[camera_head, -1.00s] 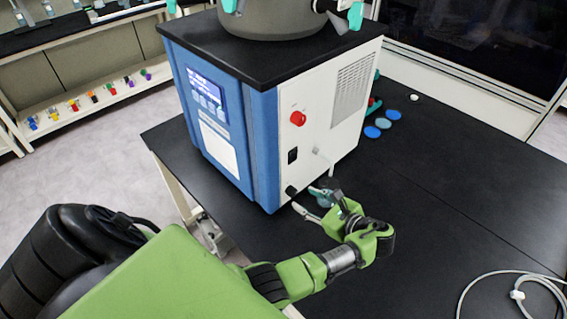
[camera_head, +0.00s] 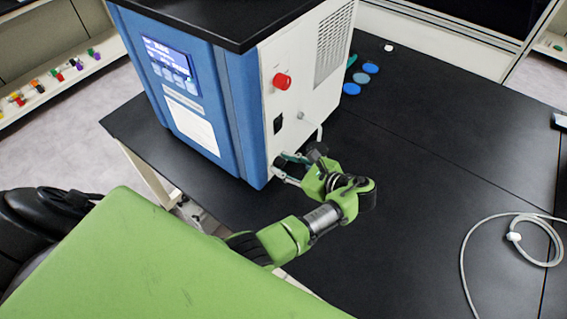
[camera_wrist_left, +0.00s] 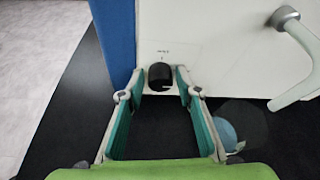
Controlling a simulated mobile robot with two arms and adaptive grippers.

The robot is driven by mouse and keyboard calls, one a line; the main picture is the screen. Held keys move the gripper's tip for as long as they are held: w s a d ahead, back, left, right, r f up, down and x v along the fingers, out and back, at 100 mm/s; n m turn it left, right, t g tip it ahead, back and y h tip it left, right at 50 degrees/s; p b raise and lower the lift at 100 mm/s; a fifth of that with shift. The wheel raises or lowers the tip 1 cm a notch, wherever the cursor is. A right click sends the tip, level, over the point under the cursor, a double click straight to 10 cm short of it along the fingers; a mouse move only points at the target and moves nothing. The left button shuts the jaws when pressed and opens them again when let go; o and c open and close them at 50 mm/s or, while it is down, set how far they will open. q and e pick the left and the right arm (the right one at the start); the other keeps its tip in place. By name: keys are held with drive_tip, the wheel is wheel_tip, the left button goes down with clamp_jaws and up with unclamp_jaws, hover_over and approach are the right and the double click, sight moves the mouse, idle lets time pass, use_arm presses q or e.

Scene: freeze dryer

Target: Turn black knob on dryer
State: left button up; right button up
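The dryer (camera_head: 205,90) is a blue and white box with a black top on the black table. Its black knob (camera_wrist_left: 160,76) sits low on the white side panel, near the blue corner. In the left wrist view the knob is ahead of my left gripper (camera_wrist_left: 161,95), between the tips of its two spread fingers. The head view also shows my left gripper (camera_head: 282,169) at the panel's lower corner, where it partly hides the knob. The gripper is open, and I cannot tell whether a finger touches the knob. My right gripper is not in view.
A red knob (camera_head: 283,81) and a black switch (camera_head: 278,124) are higher on the panel. A pale spout (camera_wrist_left: 303,62) sticks out right of the gripper. Blue discs (camera_head: 361,78) lie behind the dryer. A white tube (camera_head: 487,229) lies at the right; the table between is clear.

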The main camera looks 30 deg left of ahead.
use_arm(q)
drive_tip(key=c, duration=0.6)
